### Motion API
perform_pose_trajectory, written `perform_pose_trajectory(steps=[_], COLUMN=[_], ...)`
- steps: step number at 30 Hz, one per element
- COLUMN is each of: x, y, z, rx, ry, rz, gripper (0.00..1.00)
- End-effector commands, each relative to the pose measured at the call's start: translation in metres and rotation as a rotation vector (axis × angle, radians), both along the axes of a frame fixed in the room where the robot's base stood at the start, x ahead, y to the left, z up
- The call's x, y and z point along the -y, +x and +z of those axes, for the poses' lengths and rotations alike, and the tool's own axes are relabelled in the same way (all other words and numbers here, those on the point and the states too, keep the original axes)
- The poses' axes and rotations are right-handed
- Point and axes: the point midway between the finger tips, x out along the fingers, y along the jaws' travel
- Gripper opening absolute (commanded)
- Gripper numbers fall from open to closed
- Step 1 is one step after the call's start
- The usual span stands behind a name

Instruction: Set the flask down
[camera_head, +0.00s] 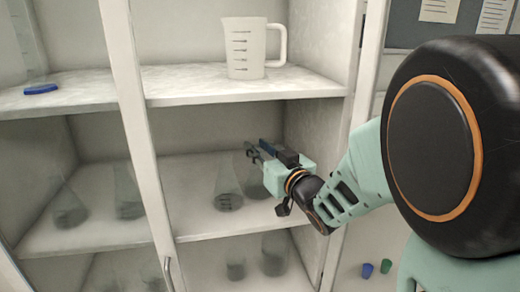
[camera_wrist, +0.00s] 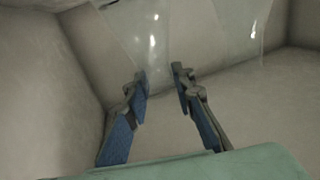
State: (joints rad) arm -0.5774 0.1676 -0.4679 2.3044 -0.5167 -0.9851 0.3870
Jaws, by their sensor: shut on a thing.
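My gripper (camera_head: 254,151) reaches into the right side of the cabinet's middle shelf. Its fingers are shut on a clear glass flask (camera_head: 255,187), whose lower part shows below them. In the wrist view, my fingertips (camera_wrist: 160,78) meet at the glass of the flask (camera_wrist: 150,38), which is hard to make out. The flask is roughly upright and at or very near the shelf (camera_head: 195,222); I cannot tell whether its base touches. A second conical flask (camera_head: 228,188) stands just left of it and shows in the wrist view (camera_wrist: 232,28).
A measuring jug (camera_head: 245,50) stands on the shelf above. More flasks stand left of the post (camera_head: 137,120) and glassware (camera_head: 274,255) stands below. The right cabinet wall (camera_head: 305,120) is close to my gripper.

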Motion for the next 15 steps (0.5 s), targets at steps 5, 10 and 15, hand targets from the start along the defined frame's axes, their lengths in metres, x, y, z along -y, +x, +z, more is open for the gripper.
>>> perform_pose_trajectory(steps=[5,10,15], x=[0.0037,0.0038,0.0039], y=[-0.0033,-0.0033,-0.0032], z=[-0.0023,-0.0025,-0.0049], rx=[0.001,0.001,0.001], ry=[-0.001,-0.001,-0.001], rz=[0.001,0.001,0.001], gripper=[0.00,0.00,0.00])
